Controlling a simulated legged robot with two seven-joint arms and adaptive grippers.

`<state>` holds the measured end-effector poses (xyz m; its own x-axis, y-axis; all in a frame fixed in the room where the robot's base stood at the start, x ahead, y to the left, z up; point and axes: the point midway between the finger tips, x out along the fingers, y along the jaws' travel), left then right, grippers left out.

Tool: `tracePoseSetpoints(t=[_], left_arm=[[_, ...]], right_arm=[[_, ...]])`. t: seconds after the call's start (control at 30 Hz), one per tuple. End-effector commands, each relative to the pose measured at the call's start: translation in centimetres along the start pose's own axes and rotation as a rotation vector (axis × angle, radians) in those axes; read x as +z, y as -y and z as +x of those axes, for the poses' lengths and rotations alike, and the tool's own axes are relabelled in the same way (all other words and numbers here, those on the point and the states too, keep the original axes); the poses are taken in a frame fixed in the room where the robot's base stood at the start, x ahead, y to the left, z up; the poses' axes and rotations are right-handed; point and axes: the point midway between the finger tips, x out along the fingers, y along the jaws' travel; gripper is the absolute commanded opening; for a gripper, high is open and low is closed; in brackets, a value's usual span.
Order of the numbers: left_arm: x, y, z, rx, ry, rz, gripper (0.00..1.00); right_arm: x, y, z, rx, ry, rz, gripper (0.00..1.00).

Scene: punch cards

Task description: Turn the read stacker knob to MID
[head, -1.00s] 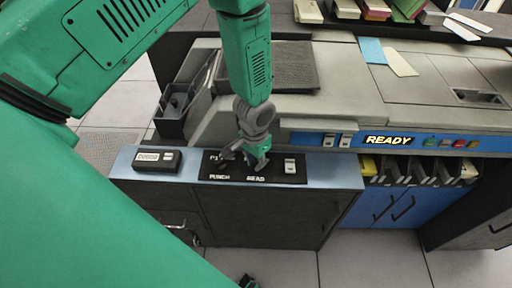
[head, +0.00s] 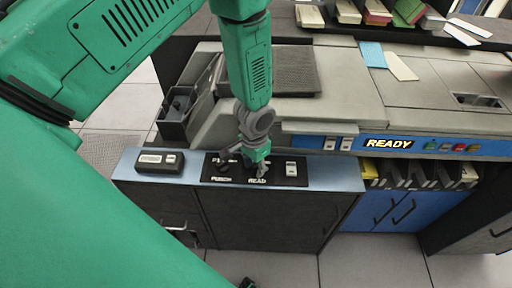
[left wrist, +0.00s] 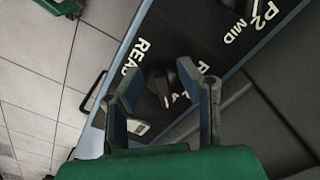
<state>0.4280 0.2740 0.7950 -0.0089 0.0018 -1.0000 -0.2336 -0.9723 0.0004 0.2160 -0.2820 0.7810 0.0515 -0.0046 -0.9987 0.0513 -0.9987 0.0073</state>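The black control panel (head: 227,177) lies on the blue-grey ledge and carries the labels PUNCH and READ. My left gripper (head: 260,170) points down over the panel just above the READ label and hides most of the read knob. In the left wrist view its two fingers (left wrist: 164,100) stand apart, with the dark read knob (left wrist: 160,86) between them. I cannot tell whether either finger touches it. The READ label (left wrist: 133,66) is left of the knob; a MID label (left wrist: 233,32) and P2 show farther up right. The knob's setting is unclear.
A light rocker switch (head: 291,169) sits right of the gripper. A small dark counter box (head: 158,161) stands on the ledge at left. The READY display (head: 388,143) is lit behind. Dark card stackers (head: 421,172) lie to the right.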

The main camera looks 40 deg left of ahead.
Motion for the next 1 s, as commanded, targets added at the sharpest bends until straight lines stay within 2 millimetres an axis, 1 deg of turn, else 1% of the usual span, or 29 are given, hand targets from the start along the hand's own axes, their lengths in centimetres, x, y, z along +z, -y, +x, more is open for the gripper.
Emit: tracePoseSetpoints(t=[0.17, 0.27, 0.5, 0.6, 0.7, 0.83, 1.0], left_arm=[[-0.3, 0.1, -0.5, 0.000, -0.005, -0.001, 0.31], [-0.4, 0.1, -1.8, -0.001, -0.009, -0.001, 0.31], [-0.2, 0.1, -6.9, -0.001, -0.008, 0.000, 0.31], [-0.1, 0.0, -8.8, -0.001, -0.007, 0.000, 0.31], [-0.1, 0.0, -10.4, -0.001, -0.005, -0.001, 0.31], [0.0, 0.0, -11.6, 0.000, -0.002, -0.001, 0.31], [0.1, 0.0, -12.0, 0.000, 0.000, -0.001, 0.31]], right_arm=[[0.2, 0.0, -0.1, 0.000, -0.002, 0.000, 0.40], [0.3, 0.0, -0.1, 0.000, -0.003, 0.000, 0.40], [0.3, 0.0, -0.1, 0.000, -0.003, 0.000, 0.40], [0.2, 0.0, -0.1, 0.000, -0.003, 0.000, 0.40], [0.2, 0.0, -0.1, 0.000, -0.003, 0.000, 0.40], [0.2, 0.0, -0.1, 0.000, -0.003, 0.000, 0.40], [0.2, 0.0, -0.1, 0.000, -0.003, 0.000, 0.40]])
